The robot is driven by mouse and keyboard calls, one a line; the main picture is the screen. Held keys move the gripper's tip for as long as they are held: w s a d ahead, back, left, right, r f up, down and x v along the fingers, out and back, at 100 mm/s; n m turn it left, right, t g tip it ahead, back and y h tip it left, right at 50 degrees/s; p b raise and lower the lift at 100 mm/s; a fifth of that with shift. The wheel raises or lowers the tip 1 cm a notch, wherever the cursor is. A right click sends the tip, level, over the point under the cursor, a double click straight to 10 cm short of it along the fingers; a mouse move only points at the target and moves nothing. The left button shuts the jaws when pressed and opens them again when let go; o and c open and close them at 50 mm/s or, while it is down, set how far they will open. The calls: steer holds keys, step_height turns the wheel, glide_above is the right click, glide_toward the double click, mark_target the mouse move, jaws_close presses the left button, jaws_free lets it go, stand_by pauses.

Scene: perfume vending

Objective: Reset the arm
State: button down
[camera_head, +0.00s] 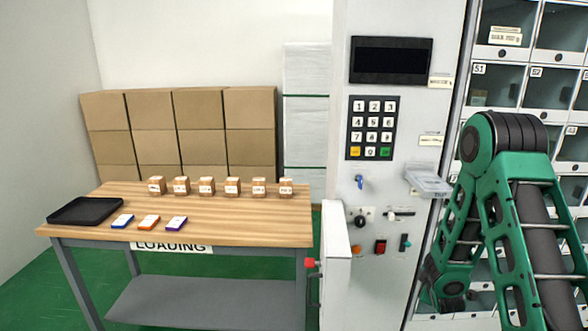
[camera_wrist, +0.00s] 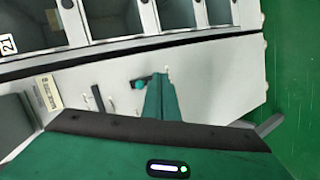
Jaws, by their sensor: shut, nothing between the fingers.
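My gripper (camera_wrist: 161,78) shows in the wrist view as two green fingers pressed together, shut and empty. Its tips are in front of the vending machine's grey-white panel (camera_wrist: 215,75), just beside a small teal-handled switch (camera_wrist: 139,85); I cannot tell whether they touch. In the head view my green arm is folded at the right, in front of the lockers, and its gripper cannot be made out. The machine's front (camera_head: 385,190) carries a dark screen (camera_head: 391,60), a keypad (camera_head: 372,128) and several knobs and switches.
Glass-fronted lockers (camera_head: 497,86) stand behind the arm. A clear tray (camera_head: 428,182) juts from the panel, and a white door (camera_head: 336,265) stands at its lower left.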

steer(key=s+d+r+m+g, duration=0.35)
steer(key=s+r+m, duration=0.2)
steer(key=s, duration=0.35)
steer(key=s+d+r+m+g, duration=0.3)
steer(key=s+r+m+g, duration=0.1)
steer(key=s+r, duration=0.4)
steer(key=s+a+r+m+g+y, duration=0.1)
steer(key=s+a+r+m, duration=0.1)
steer(key=s, duration=0.7)
steer(key=s+a+r+m+g+y, duration=0.1)
steer(key=s+a+r+m+g, duration=0.1)
steer(key=s, duration=0.8)
steer(key=s+a+r+m+g+y, duration=0.2)
steer(key=s+a+r+m, duration=0.1)
steer(key=s, duration=0.6)
steer(key=a+m, duration=0.1)
steer(key=a, duration=0.1)
steer(key=shift+s+a+r, duration=0.15)
steer(key=shift+a+r, duration=0.15)
steer(key=shift+a, duration=0.05)
steer(key=shift+m, duration=0.25)
steer(key=shift+w+f, duration=0.25)
steer(key=shift+w, duration=0.4)
